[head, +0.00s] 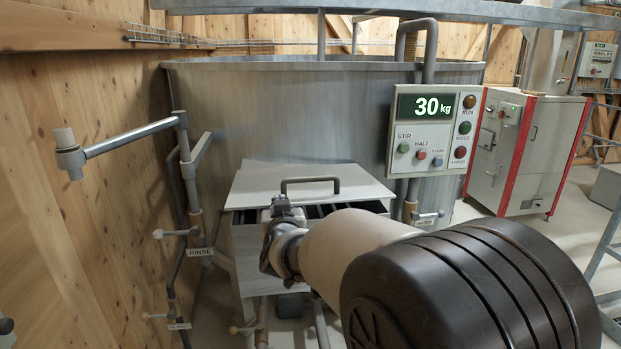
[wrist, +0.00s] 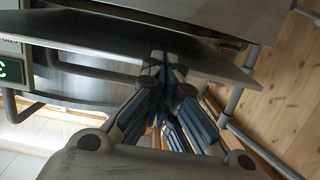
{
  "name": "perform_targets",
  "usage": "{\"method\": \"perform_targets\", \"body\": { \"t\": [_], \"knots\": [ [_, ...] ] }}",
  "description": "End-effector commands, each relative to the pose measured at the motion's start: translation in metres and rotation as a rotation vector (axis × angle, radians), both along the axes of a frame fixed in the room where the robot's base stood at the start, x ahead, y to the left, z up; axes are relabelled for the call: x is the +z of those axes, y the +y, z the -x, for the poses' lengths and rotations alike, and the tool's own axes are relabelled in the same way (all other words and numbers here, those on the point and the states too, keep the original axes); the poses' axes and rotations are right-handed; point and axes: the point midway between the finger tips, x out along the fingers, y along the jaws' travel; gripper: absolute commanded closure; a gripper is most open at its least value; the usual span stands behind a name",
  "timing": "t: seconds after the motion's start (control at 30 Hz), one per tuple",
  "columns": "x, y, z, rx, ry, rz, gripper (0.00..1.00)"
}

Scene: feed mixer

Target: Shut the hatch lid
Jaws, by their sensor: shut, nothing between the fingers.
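The hatch lid (head: 262,182) is a pale grey plate with a dark bar handle (head: 312,181), on the front of the big metal mixer. Its front edge stands above the hatch box (head: 246,243), with a dark gap and bars showing beneath, so it is partly open. In the wrist view the lid (wrist: 85,37) is a slanting plate with its handle (wrist: 85,72). My gripper (head: 281,205) is shut and empty at the lid's front edge, left of the handle. In the wrist view its fingertips (wrist: 168,62) overlap the lid's edge; I cannot tell whether they touch.
A control panel (head: 433,130) reading 30 kg is right of the lid. A pipe arm (head: 130,138) and a rinse valve (head: 175,233) stand at the left by the wooden wall. A red-edged white cabinet (head: 530,150) is at the back right.

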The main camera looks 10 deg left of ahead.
Motion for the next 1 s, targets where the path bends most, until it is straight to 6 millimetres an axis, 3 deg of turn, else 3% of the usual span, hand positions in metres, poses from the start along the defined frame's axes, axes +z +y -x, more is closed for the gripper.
{"method": "perform_targets", "body": {
  "t": [0.1, 0.3, 0.73, 1.0],
  "knots": [
    [-0.027, 0.008, 0.002, 0.0, 0.001, 0.001, 1.0],
    [-0.048, 0.007, 0.003, -0.001, -0.003, 0.002, 1.0],
    [-0.056, 0.007, 0.004, 0.0, 0.002, 0.001, 1.0],
    [-0.05, 0.005, 0.002, -0.001, -0.001, -0.001, 1.0]
  ]
}}
